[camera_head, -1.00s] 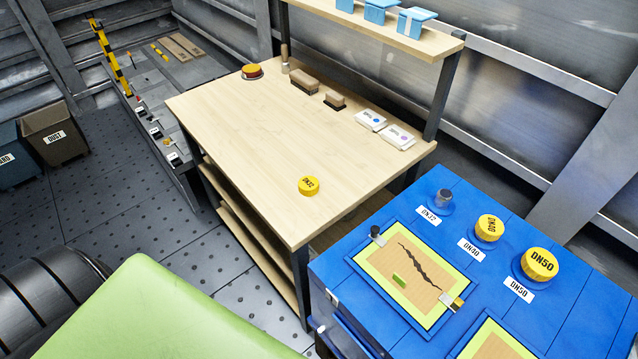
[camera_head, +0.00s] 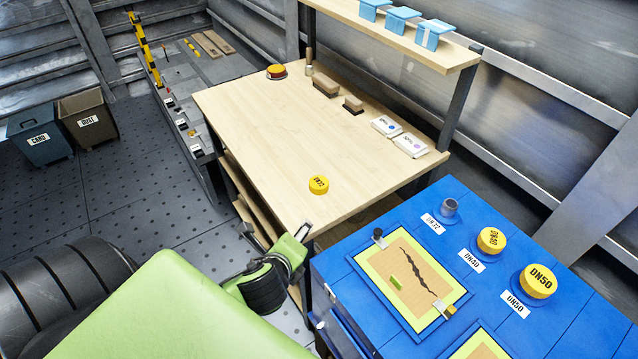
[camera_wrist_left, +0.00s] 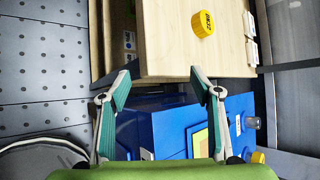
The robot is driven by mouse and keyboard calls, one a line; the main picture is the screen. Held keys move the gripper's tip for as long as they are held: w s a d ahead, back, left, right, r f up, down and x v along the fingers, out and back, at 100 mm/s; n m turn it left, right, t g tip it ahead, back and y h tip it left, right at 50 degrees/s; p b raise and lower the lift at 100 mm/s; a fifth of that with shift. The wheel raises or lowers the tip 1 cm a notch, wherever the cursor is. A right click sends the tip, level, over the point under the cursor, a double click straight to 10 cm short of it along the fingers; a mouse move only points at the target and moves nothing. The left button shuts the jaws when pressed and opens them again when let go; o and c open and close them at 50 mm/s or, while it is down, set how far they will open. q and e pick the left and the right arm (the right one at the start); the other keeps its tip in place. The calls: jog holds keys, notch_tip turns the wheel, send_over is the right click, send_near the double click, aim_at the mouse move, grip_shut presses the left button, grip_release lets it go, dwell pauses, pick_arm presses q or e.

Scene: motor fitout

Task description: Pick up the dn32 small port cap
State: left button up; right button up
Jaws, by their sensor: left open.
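The small yellow cap (camera_head: 318,185), whose lettering appears to read DN32, lies on the wooden table (camera_head: 265,130) near its front edge. It also shows in the left wrist view (camera_wrist_left: 203,24), beyond and above the fingers. My left gripper (camera_head: 274,230) is open and empty, just off the table's front edge and apart from the cap. Its two spread fingers show in the left wrist view (camera_wrist_left: 161,92). The grey DN32 port (camera_head: 449,208) on the blue unit is bare. My right gripper is not in view.
The blue unit (camera_head: 585,290) stands right of the table with a DN40 cap (camera_head: 491,241) and a DN50 cap (camera_head: 538,281). The table around the small cap is clear.

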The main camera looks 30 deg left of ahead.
aim_at(317, 187)
pick_arm(q)
jog(key=w+a+r+m+t, duration=0.1)
jog(key=w+m, duration=0.1)
jog(key=m, duration=0.1)
jog(key=w+r+m+t, duration=0.1)
jog(key=w+m, duration=0.1)
jog(key=m, duration=0.2)
jog(key=w+a+m+t, duration=0.1)
jog(key=w+m, duration=0.1)
jog(key=m, duration=0.1)
jog(key=shift+a+r+m, duration=0.3)
jog(key=shift+r, duration=0.1)
jog(key=shift+w+r+m, duration=0.15)
jog(key=shift+w+m, duration=0.1)
jog(key=shift+m, duration=0.45)
jog(key=shift+w+a+m+t, duration=0.15)
jog(key=shift+w+m+t, duration=0.15)
jog(key=shift+w, duration=0.05)
jog(key=shift+h, duration=0.3)
jog(key=x, duration=1.3)
jog(key=shift+w+p, duration=0.1)
jog(key=shift+p, duration=0.25)
jog(key=c, duration=0.8)
